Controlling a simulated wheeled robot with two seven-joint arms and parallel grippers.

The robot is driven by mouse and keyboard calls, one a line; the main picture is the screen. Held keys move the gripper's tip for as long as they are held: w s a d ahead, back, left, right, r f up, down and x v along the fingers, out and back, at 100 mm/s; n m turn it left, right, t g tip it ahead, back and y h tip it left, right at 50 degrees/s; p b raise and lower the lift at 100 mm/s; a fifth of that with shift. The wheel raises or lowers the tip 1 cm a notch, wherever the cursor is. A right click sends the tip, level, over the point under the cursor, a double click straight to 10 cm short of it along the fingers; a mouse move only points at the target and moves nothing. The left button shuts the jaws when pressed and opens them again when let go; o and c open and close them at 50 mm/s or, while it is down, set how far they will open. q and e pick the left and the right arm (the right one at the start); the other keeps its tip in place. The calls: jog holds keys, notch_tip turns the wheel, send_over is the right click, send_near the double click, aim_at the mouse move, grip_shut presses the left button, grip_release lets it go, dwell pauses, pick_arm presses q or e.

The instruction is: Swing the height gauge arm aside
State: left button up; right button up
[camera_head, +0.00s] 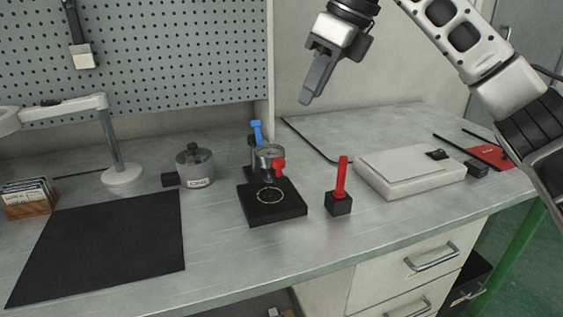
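The height gauge stands in the middle of the bench on a black square base (273,209). Its round dial (269,156) sits above the base, with a red knob (278,166) at its right and a blue lever (257,132) standing up behind it. A thin pale ring (269,195) lies on the base under the dial. My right gripper (306,100) hangs in the air above and to the right of the gauge, pointing down and clear of it. Its fingers are seen edge-on, so their gap is not visible. My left gripper is out of view.
A red post on a black block (338,204) stands right of the gauge. A grey lidded pot (195,168) and a lamp (123,176) stand left. A black mat (105,245) lies front left. A flat white case (411,171) lies right. A pegboard (170,60) rises behind.

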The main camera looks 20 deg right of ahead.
aim_at(279, 160)
jog(key=b+x, duration=0.1)
jog(key=x, duration=1.3)
jog(key=shift+w+a+f, duration=0.1)
jog(key=shift+a+f, duration=0.1)
jog(key=shift+f, duration=0.05)
jog(key=shift+c, duration=0.3)
grip_shut()
